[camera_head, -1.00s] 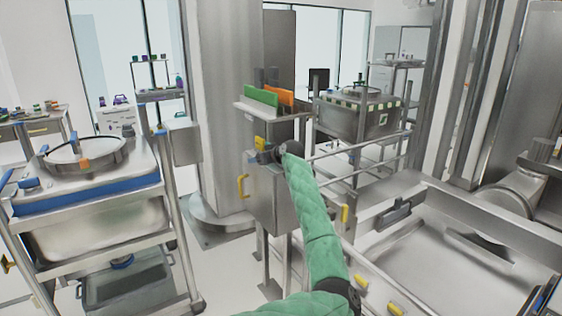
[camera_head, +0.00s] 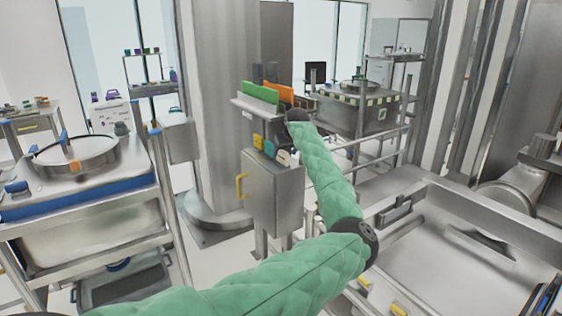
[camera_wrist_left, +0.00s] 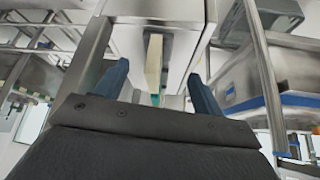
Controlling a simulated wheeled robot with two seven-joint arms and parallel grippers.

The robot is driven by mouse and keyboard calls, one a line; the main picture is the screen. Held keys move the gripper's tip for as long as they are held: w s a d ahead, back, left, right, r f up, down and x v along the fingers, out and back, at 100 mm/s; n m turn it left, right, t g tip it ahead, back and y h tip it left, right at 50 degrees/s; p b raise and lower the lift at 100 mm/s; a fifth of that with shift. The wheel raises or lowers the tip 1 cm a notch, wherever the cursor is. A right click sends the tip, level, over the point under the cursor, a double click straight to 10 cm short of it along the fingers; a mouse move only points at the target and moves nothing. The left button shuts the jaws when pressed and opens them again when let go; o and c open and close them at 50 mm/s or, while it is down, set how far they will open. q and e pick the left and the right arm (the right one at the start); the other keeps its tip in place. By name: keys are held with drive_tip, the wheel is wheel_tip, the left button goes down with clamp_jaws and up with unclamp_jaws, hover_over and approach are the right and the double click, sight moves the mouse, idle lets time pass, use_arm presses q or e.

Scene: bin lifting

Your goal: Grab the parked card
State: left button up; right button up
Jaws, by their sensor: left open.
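A green card-like panel (camera_head: 261,92) and an orange one (camera_head: 279,93) stand upright side by side on the metal ledge (camera_head: 262,107) of a post-mounted unit. I cannot tell which is the parked card. My left arm reaches up to the right end of this ledge, its dark wrist end (camera_head: 297,116) beside the orange panel; the fingers are hidden there. In the left wrist view my left gripper (camera_wrist_left: 158,70) has its two blue fingers apart. A narrow cream strip (camera_wrist_left: 154,60) shows between and beyond them, not visibly touched. My right gripper is not in view.
A steel cart with a round-lidded vessel (camera_head: 75,160) stands left. A striped-edge bin (camera_head: 362,107) sits behind right. Rails stand close right.

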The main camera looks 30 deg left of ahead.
sight(282, 164)
use_arm(q)
drive_tip(key=shift+f, duration=0.25)
drive_tip(key=shift+w+a+f+p, duration=0.45)
drive_tip(key=shift+w+a+f, duration=0.25)
drive_tip(key=shift+a+f, duration=0.25)
drive_tip(key=shift+w+a+f, duration=0.1)
drive_tip(key=shift+w+f, duration=0.1)
drive_tip(key=shift+f, duration=0.25)
drive_tip(key=shift+x, duration=1.1)
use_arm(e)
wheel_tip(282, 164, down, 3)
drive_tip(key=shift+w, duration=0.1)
use_arm(q)
drive_tip(key=shift+s, duration=0.1)
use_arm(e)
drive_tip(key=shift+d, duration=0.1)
use_arm(q)
drive_tip(key=c, duration=1.2)
